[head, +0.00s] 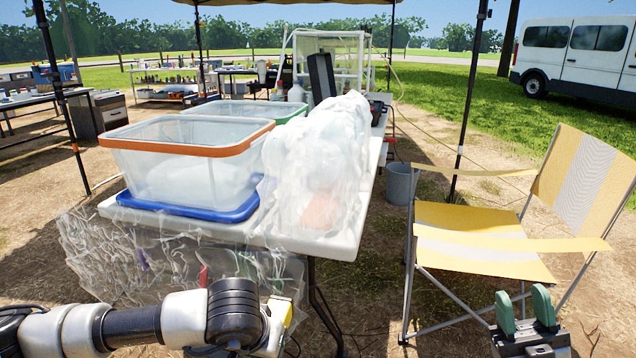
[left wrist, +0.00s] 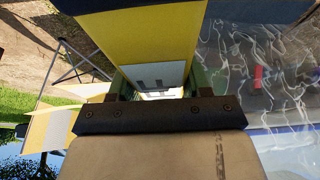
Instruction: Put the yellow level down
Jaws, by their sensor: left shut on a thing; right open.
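The yellow level (left wrist: 145,45) fills the top middle of the left wrist view, with a pale grey panel on its face. My left gripper (left wrist: 160,85) is shut on it, one green finger on each side. In the head view my left arm reaches in low from the left, in front of the table, and only a small yellow edge of the level (head: 288,315) shows beyond the wrist. The left fingers are hidden there. My right gripper (head: 524,308) is at the lower right, in front of the folding chair, with its two green fingers apart and nothing between them.
A white table (head: 335,243) holds an orange-rimmed clear bin (head: 190,150) on a blue lid (head: 190,207), a green-rimmed bin and a bulky clear plastic bag (head: 320,160). Clear plastic sheeting (head: 130,255) hangs off its front. A yellow folding chair (head: 480,235) and grey bucket (head: 402,183) stand right.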

